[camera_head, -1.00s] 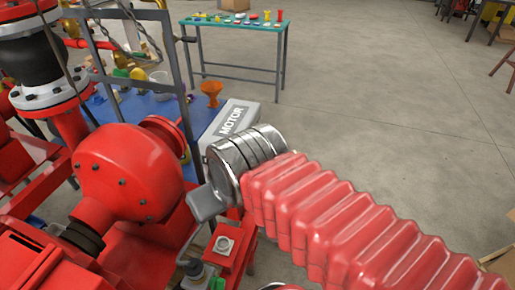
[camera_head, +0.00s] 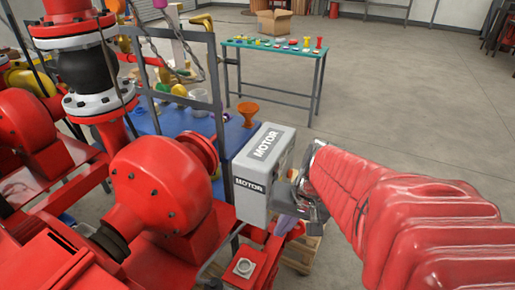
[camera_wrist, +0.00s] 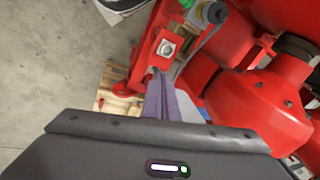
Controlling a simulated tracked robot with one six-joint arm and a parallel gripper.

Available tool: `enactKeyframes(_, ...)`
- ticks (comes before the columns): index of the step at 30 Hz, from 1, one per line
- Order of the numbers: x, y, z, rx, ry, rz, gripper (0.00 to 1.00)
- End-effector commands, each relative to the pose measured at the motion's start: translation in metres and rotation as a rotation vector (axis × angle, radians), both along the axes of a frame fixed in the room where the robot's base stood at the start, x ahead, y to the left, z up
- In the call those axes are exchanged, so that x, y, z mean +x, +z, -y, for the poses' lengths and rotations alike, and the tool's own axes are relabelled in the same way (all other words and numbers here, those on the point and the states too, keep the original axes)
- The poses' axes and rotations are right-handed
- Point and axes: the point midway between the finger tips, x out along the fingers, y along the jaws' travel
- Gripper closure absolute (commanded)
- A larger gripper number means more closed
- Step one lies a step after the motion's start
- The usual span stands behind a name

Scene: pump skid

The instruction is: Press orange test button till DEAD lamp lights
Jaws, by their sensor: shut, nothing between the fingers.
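My gripper (camera_head: 286,230) is low at the right of the grey box marked MOTOR (camera_head: 258,172), with its slim purple-grey fingers together and empty. In the wrist view the shut fingers (camera_wrist: 160,78) point towards a red stand with a pale square fitting (camera_wrist: 167,47). A gap between fingertips and fitting cannot be judged. The same fitting (camera_head: 245,267) shows in the head view, left of and below my gripper. I cannot make out the orange test button or the DEAD lamp in either current view. My arm and wrist hide part of the area right of the motor box.
A red pump (camera_head: 163,190) and frame fill the left. A blue surface (camera_head: 185,123) holds an orange funnel (camera_head: 248,112) and containers. A teal table (camera_head: 275,48) with small coloured items stands behind. A wooden pallet (camera_wrist: 118,92) lies below. Floor is clear at the right.

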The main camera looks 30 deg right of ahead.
Motion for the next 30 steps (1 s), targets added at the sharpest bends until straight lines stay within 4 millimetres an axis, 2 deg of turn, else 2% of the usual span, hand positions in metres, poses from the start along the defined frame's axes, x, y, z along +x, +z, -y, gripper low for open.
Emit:
enactKeyframes(3, 0.006, -0.016, 0.018, 0.098, -0.108, -0.007, 1.0)
enactKeyframes(8, 0.017, -0.033, 0.042, 0.226, -0.244, 0.022, 1.0)
enactKeyframes(14, 0.036, -0.051, 0.082, 0.372, -0.415, 0.112, 1.0)
enactKeyframes(22, 0.063, -0.067, 0.156, 0.493, -0.629, 0.326, 1.0)
enactKeyframes(27, 0.077, -0.067, 0.205, 0.484, -0.711, 0.486, 1.0)
enactKeyframes(30, 0.084, -0.063, 0.226, 0.452, -0.723, 0.564, 1.0)
